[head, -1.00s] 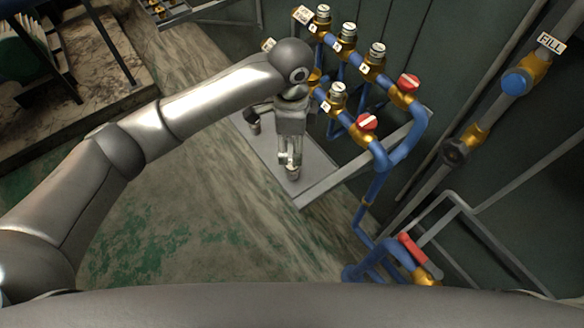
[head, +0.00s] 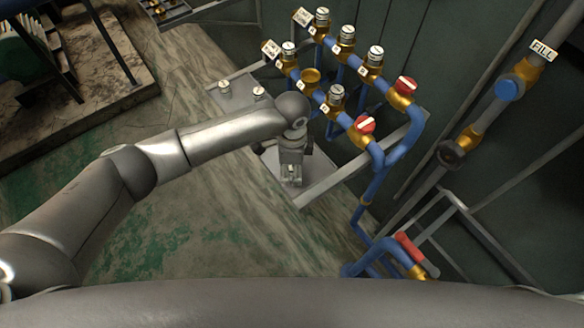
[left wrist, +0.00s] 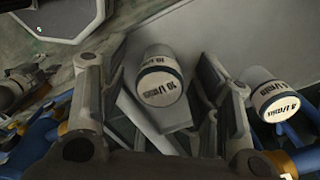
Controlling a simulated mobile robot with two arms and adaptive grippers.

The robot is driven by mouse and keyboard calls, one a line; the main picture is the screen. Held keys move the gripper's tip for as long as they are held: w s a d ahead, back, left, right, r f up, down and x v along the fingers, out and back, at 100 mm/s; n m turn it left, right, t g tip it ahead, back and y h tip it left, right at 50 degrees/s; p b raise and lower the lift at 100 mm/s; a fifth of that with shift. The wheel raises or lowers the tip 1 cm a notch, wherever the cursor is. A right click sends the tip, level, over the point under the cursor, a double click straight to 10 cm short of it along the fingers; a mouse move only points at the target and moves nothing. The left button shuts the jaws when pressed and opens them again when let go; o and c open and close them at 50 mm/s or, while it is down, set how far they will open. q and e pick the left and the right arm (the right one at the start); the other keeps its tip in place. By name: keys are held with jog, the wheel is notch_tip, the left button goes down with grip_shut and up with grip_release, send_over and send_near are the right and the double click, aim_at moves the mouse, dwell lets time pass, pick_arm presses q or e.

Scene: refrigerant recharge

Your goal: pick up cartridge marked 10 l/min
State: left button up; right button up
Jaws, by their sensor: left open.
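The cartridge marked 10 l/min (left wrist: 160,82) shows in the left wrist view as a pale cylinder with a dark band, its lettered end towards the camera. My left gripper (left wrist: 158,100) is open, with one finger on each side of this cartridge. Gaps show between the cartridge and both fingers. In the head view my left gripper (head: 291,172) points down over the front end of the grey shelf (head: 310,192); the hand hides most of what is under it. My right gripper is not in view.
A cartridge marked 4 l/min (left wrist: 268,92) is just outside the right finger in the left wrist view. Two cartridges (head: 259,93) stand on the shelf's far part. Blue pipes (head: 345,118) with several capped fittings and red-handled valves (head: 405,86) run close right of the hand.

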pick_arm(q)
jog(key=shift+c, duration=0.3)
jog(key=c, duration=1.1)
jog(key=shift+r, duration=0.1)
